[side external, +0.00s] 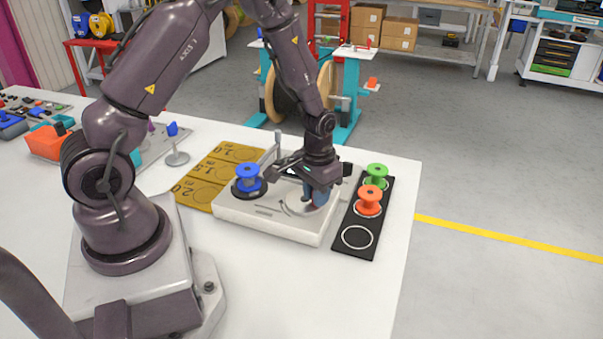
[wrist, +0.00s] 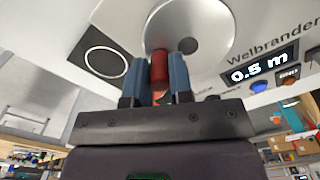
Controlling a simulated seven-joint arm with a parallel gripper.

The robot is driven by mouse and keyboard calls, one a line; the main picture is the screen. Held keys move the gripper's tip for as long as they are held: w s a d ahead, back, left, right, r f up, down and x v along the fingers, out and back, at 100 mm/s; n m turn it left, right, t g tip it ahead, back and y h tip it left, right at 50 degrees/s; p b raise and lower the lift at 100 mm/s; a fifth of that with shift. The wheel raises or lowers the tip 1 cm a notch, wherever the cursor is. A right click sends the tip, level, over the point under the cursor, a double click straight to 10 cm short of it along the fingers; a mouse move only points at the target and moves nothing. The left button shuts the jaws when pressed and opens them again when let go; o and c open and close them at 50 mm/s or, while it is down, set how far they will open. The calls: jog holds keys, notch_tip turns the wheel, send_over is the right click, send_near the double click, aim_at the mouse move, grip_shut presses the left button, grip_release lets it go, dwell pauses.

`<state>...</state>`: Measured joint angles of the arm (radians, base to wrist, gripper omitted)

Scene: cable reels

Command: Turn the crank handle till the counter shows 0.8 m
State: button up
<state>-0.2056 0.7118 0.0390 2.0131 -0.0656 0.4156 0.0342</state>
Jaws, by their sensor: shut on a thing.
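The white winding machine (side external: 265,220) stands on the table, with a blue reel (side external: 249,178) on its left part. Its round grey crank disc (wrist: 189,22) shows in the wrist view and partly in the side view (side external: 293,208). The red crank handle (wrist: 159,66) stands up from the disc. My gripper (wrist: 159,78) is shut on the handle, one blue finger on each side. In the side view, my gripper (side external: 318,194) is low over the machine's right part and hides the handle. The counter (wrist: 264,66) reads 0.5 m.
A black strip (side external: 343,249) right of the machine holds a green reel (side external: 376,174) and an orange reel (side external: 369,201); its front ring is empty. A yellow-brown numbered board (side external: 198,194) lies to the left. A blue button (wrist: 260,87) sits below the counter.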

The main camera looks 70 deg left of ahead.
aim_at(297, 192)
jog(key=shift+s+d, duration=0.15)
jog(key=shift+s, duration=1)
jog(key=shift+s+a, duration=0.5)
jog(key=shift+s, duration=0.25)
jog(key=shift+s+a, duration=0.35)
jog(key=shift+a, duration=0.9)
jog(key=shift+w+a, duration=0.5)
jog(key=shift+a, duration=0.3)
jog(key=shift+w+a, duration=0.4)
jog(key=shift+w, duration=0.3)
jog(key=o, duration=0.7)
jog(key=shift+o, duration=0.2)
notch_tip(297, 192, up, 7)
jog(key=shift+d, duration=0.1)
